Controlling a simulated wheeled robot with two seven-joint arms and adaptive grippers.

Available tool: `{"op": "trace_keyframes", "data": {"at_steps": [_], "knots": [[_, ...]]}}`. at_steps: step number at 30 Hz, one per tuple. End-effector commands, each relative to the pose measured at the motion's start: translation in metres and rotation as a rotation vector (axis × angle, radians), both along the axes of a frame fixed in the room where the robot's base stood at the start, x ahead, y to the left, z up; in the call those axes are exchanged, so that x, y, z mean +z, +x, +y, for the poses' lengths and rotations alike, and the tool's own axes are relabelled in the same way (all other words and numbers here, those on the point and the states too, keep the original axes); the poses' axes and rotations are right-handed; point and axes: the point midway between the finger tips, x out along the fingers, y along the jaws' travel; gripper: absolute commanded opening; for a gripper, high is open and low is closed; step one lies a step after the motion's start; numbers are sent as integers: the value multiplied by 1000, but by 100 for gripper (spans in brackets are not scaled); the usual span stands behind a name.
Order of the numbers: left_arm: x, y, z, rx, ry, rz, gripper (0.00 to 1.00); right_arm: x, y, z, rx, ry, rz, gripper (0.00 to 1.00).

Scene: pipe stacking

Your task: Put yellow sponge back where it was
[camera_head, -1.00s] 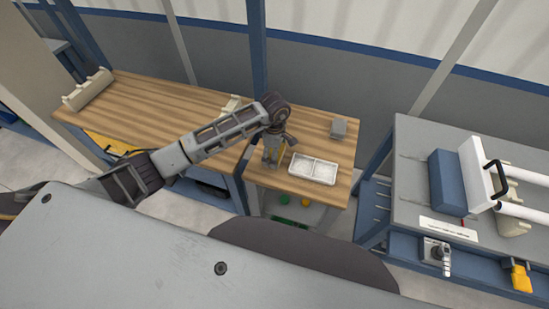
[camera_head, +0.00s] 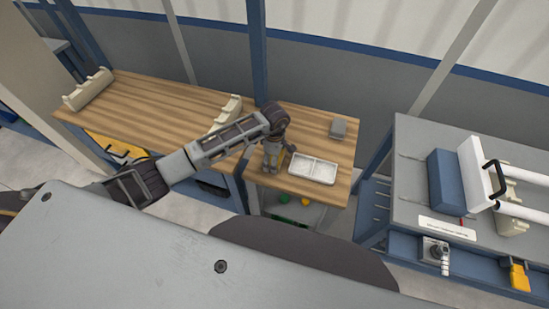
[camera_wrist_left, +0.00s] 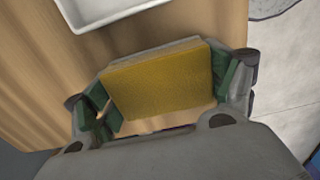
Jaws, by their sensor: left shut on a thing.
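The yellow sponge (camera_wrist_left: 158,82) is between the green-padded fingers of my left gripper (camera_wrist_left: 163,95) in the left wrist view. The gripper is shut on it, above the wooden table (camera_wrist_left: 190,22). In the head view my left gripper (camera_head: 270,165) points down over the small table, just left of the white two-part tray (camera_head: 313,168). The sponge is hidden behind the gripper there. I cannot tell whether the sponge touches the table. My right gripper is not in view.
A grey block (camera_head: 338,129) stands behind the tray. Cream pipe holders (camera_head: 88,90) stand on the long wooden table (camera_head: 150,105) at left. A grey bench (camera_head: 420,150) with a blue block (camera_head: 447,178) stands at right, past a gap. The table's edge is close to the gripper.

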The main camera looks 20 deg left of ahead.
Motion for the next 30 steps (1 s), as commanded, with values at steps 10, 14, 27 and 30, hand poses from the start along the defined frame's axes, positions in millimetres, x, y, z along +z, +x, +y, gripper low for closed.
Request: {"op": "trace_keyframes", "data": {"at_steps": [10,14,27,30], "knots": [[-3,0,0,0,0,0,100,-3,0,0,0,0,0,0],[-2,0,0,0,0,0,100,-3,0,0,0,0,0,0],[1,0,0,0,0,0,100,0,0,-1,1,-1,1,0],[9,1,0,-1,-1,-4,100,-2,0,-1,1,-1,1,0]]}}
